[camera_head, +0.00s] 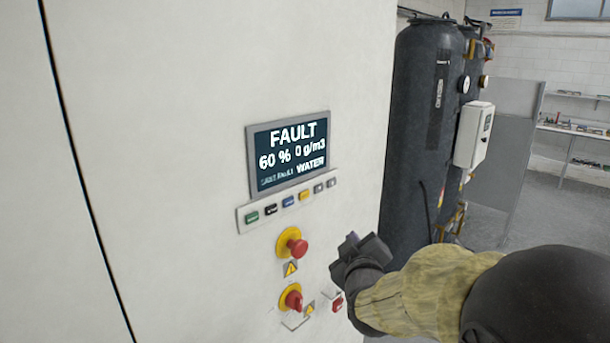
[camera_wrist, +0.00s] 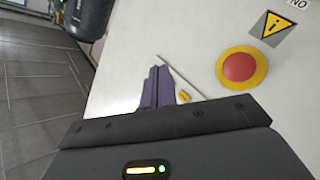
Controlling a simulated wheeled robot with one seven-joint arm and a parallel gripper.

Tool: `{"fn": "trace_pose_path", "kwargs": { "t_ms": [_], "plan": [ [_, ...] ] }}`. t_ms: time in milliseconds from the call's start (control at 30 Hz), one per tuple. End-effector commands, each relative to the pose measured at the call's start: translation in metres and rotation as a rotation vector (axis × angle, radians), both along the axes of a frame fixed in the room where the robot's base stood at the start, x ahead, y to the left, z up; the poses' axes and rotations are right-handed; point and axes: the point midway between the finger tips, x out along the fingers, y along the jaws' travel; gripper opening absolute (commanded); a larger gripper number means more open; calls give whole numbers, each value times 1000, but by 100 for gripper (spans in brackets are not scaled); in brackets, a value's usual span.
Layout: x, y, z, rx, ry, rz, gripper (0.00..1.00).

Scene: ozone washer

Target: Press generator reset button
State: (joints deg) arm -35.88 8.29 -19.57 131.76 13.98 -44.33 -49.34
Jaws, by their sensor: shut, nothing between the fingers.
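A white cabinet (camera_head: 190,130) fills the left of the head view. Its display (camera_head: 290,152) reads FAULT, 60 %, 0 g/m3 and WATER. A strip below it holds small green, black, blue (camera_head: 288,201), yellow (camera_head: 303,195) and grey buttons; their labels are too small to read, so I cannot tell which is reset. My gripper (camera_head: 347,250) is right of and below the strip, near the cabinet front, pointing toward the panel. Its fingers (camera_wrist: 157,82) are together and empty in the wrist view. Contact with the panel cannot be told.
A red mushroom button (camera_head: 297,247) and a red rotary switch (camera_head: 293,300) sit left of my gripper. A red round button on yellow (camera_wrist: 240,68) is right of the fingers in the wrist view. Dark tanks (camera_head: 418,130) stand beyond the cabinet's right edge.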

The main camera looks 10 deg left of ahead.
Motion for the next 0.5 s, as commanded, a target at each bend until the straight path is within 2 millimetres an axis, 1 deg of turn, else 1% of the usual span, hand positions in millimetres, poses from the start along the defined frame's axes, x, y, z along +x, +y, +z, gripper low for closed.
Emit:
{"fn": "trace_pose_path", "kwargs": {
  "t_ms": [33,100,167,233,500],
  "plan": [
    [2,9,26,-27,-57,8,0],
    [4,13,44,-59,-122,4,0],
    [5,16,53,-76,-158,3,0],
    [5,18,58,-85,-179,0,0],
    [5,17,57,-86,-181,-1,0]
  ]
}}
